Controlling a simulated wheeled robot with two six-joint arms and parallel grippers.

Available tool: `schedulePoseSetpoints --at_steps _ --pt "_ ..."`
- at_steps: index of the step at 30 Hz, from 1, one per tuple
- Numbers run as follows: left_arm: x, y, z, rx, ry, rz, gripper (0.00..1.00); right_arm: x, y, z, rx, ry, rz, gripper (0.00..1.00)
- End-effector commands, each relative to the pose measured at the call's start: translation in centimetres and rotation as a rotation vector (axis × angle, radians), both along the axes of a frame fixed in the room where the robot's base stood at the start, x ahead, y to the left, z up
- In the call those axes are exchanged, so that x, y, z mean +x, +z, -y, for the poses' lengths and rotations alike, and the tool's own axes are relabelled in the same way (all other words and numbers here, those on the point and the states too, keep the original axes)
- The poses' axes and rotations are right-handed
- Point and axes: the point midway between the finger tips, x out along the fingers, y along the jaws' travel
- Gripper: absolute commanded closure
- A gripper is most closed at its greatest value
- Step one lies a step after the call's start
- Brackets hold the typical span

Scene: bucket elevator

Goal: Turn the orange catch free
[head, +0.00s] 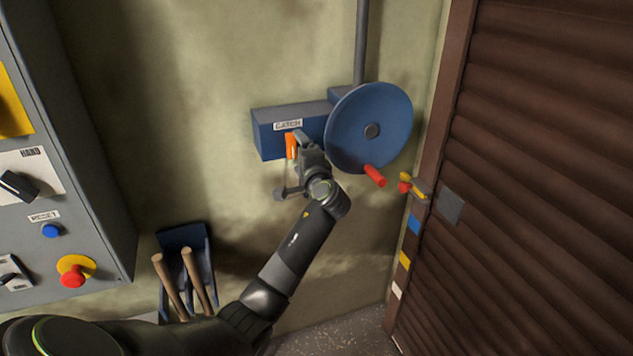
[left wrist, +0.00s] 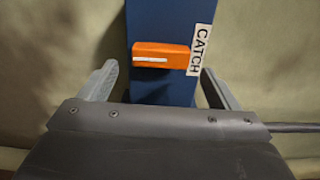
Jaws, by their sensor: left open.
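The orange catch (head: 291,146) is on the front of a blue box (head: 264,132) on the wall, under a white CATCH label (head: 288,125). My left gripper (head: 298,138) is at the catch and partly covers it in the head view. In the left wrist view the orange catch (left wrist: 160,57) shows as a bar with a white line, just ahead of the fingers. My left gripper (left wrist: 160,85) is open, one finger to each side, and the catch lies between their lines. Contact cannot be told. My right gripper is not in view.
A blue wheel (head: 352,125) with a red handle (head: 374,175) is right of the catch. A control panel (head: 70,150) stands at the left. Wooden handles (head: 180,280) stick out of a blue holder below. A brown shutter (head: 540,150) closes off the right.

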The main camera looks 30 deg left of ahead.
Motion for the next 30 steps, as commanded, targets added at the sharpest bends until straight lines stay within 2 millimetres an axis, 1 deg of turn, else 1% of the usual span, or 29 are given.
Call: schedulePoseSetpoints --at_steps 1,12,18,24,30 --pt "-0.7 -0.4 0.9 -0.005 -0.003 0.002 0.16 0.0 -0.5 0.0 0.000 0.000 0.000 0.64" --pt "-5.9 -0.4 7.0 -0.007 -0.002 0.002 0.16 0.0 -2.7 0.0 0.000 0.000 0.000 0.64" --pt "-8.1 -0.4 9.5 -0.005 -0.001 0.000 0.16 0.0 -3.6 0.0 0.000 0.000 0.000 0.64" --pt "-9.2 -0.2 10.9 -0.002 -0.002 -0.002 0.16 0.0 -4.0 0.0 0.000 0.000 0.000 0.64" --pt "-9.6 -0.1 11.2 0.001 0.001 -0.002 0.16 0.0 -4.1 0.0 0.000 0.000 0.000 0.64"
